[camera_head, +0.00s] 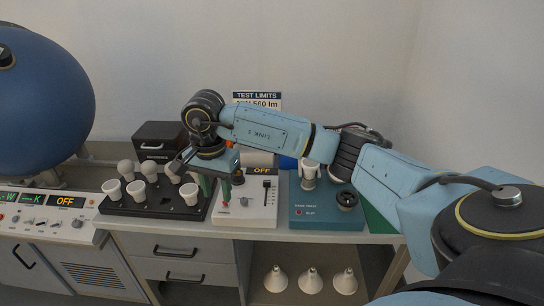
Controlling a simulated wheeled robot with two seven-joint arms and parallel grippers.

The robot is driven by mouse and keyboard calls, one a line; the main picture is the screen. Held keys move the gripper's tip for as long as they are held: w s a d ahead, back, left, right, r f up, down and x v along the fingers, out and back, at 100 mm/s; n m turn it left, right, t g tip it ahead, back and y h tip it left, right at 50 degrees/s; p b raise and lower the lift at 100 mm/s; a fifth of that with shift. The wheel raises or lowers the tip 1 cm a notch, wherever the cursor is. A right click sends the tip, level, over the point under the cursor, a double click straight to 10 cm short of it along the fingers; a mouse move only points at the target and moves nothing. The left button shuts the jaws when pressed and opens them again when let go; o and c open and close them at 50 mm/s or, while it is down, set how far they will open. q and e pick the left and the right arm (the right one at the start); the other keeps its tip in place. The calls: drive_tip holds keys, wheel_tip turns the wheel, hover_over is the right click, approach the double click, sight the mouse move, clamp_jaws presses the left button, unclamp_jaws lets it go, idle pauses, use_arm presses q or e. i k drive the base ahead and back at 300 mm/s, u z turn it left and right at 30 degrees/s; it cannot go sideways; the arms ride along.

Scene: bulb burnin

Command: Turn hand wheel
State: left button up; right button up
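My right arm reaches in from the right across the bench. Its gripper (215,188) hangs pointing down over the gap between the black bulb tray and the white control box. Its two green fingers look apart, with nothing visible between them. No hand wheel can be made out for certain. A round black fitting (346,199) sits on top of the teal box (314,215), well to the right of the gripper. My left gripper is not in view.
A black tray (150,208) holds several white bulbs and cups. A large blue sphere (45,105) and a panel reading OFF (70,202) stand left. A black box (158,142) is behind the tray. Several white cones (310,280) sit on the lower shelf.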

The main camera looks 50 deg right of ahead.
sight(347, 193)
drive_tip(key=u, duration=1.35)
drive_tip(key=k, duration=0.85)
drive_tip(key=z, duration=1.95)
drive_tip(key=i, duration=0.5)
